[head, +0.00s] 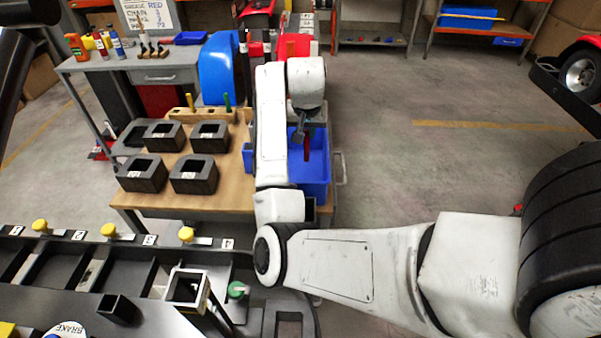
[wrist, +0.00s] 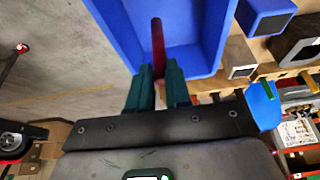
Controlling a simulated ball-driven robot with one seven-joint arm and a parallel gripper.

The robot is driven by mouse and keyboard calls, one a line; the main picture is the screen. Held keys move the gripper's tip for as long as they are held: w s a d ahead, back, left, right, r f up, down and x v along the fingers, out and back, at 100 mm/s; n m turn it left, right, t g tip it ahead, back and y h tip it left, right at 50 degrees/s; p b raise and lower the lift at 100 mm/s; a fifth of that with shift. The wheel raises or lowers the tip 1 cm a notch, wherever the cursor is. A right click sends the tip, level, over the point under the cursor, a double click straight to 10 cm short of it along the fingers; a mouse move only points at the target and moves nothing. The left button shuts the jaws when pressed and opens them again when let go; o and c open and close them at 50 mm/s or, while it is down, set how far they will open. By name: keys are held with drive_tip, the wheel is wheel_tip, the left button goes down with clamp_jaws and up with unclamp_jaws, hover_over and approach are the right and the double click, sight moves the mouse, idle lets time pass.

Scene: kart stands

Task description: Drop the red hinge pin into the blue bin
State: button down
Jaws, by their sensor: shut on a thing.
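The red hinge pin (wrist: 157,48) is held between the fingertips of my gripper (wrist: 158,82) in the wrist view. In the head view the pin (head: 306,146) hangs roughly upright below my gripper (head: 301,131). My gripper is shut on it. The blue bin (head: 314,174) stands at the right end of the wooden workbench. The pin shows over the bin's opening in both views; its exact height above the floor of the bin is hard to tell. The bin's blue wall (wrist: 116,30) also shows in the wrist view. My arm hides the bin's left part in the head view.
Several black square blocks with openings stand on the wooden bench (head: 225,184) left of the bin. A wooden rack (head: 196,115) with green and yellow pegs and a blue curved panel (head: 218,68) are behind. Open floor (head: 420,150) lies to the right.

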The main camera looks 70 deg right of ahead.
drive_tip(key=c, duration=1)
unclamp_jaws()
drive_tip(key=v, duration=1.1)
drive_tip(key=shift+b, duration=0.4)
drive_tip(key=shift+f, duration=0.1)
